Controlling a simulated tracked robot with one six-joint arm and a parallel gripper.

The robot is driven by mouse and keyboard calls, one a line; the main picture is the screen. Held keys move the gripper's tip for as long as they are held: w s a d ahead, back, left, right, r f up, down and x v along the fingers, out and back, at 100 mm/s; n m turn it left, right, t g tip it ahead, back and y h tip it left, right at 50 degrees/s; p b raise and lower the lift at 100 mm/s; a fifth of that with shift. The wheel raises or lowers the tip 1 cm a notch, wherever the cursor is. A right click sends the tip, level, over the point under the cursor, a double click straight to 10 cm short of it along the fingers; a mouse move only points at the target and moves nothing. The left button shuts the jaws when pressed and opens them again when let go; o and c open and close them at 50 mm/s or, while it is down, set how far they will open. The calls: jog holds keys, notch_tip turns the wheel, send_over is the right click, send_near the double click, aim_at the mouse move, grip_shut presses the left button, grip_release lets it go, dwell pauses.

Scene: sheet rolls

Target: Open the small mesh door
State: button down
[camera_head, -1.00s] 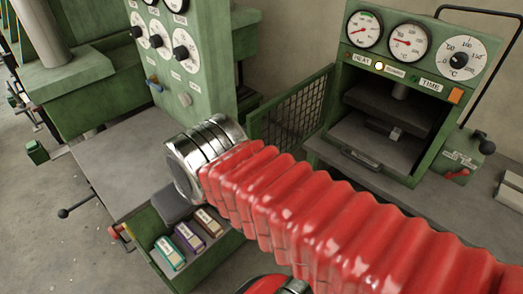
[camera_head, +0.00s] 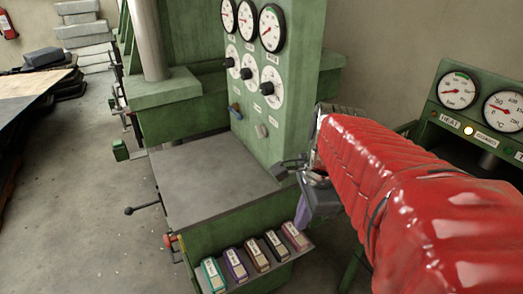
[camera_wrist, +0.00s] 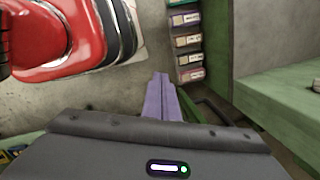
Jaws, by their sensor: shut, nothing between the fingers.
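The small mesh door is almost wholly hidden behind my red arm in the head view; only a short green bar (camera_head: 406,129), which looks like its top rail, shows beside the green gauge cabinet (camera_head: 480,105). I cannot tell the door's angle now. The cabinet's opening is also hidden by the arm. My gripper (camera_head: 303,216) points down with its purple fingers near the right end of the row of labelled blocks. In the wrist view the purple fingers (camera_wrist: 160,98) are together with nothing between them.
A green press with a grey table (camera_head: 205,180) and gauge column (camera_head: 272,90) stands left of my arm. Labelled coloured blocks (camera_head: 257,256) sit on its front; they also show in the wrist view (camera_wrist: 188,42). A black lever (camera_head: 142,209) juts left.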

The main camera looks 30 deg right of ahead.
jog(key=s+d+r+m, duration=0.1)
jog(key=d+r+m, duration=0.2)
jog(key=d+m, duration=0.2)
jog(key=s+d+r+m+t, duration=0.1)
jog(key=s+d+r+m, duration=0.1)
jog(key=d+r+m, duration=0.2)
jog(key=d+m, duration=0.2)
jog(key=m, duration=0.2)
jog(key=shift+d+m, duration=0.2)
jog(key=shift+m, duration=0.2)
jog(key=w+f, duration=0.6)
jog(key=f, duration=0.3)
jog(key=shift+w+f, duration=0.25)
jog(key=shift+w, duration=0.05)
